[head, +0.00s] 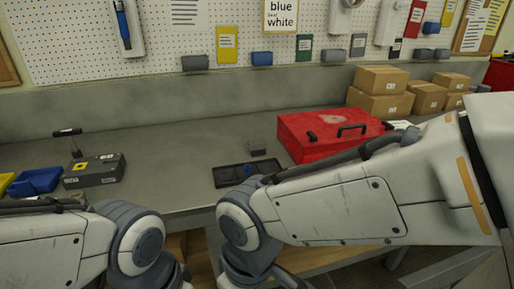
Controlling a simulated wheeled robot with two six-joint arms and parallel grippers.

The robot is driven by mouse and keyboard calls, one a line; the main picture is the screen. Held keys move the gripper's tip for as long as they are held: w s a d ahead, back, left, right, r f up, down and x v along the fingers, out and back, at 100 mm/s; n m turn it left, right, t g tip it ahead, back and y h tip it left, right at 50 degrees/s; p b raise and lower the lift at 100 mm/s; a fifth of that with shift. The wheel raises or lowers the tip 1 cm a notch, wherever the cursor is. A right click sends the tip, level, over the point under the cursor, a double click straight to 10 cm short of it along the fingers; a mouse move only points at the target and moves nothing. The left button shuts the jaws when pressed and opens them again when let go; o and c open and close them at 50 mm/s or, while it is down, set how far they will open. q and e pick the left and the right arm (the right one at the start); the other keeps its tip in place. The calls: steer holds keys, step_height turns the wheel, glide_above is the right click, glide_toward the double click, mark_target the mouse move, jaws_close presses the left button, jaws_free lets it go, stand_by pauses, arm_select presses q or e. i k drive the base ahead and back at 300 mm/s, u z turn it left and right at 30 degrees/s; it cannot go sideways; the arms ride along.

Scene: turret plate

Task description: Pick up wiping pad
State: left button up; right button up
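A small blue item (248,169) shows in the tray, whose front right part is hidden by my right arm. Both my arms reach in low at the front, and their grippers are outside the picture.
Cardboard boxes (382,80) are stacked at the back right. A dark grey box (95,172) and a blue bin (36,182) stand at the left. The bench's middle left is clear.

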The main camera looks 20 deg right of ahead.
mark_target(255, 147)
steer(key=k, duration=0.55)
steer(key=z, duration=1)
steer(key=i, duration=1.5)
steer(key=u, duration=0.8)
steer(key=i, duration=0.6)
steer(key=u, duration=0.55)
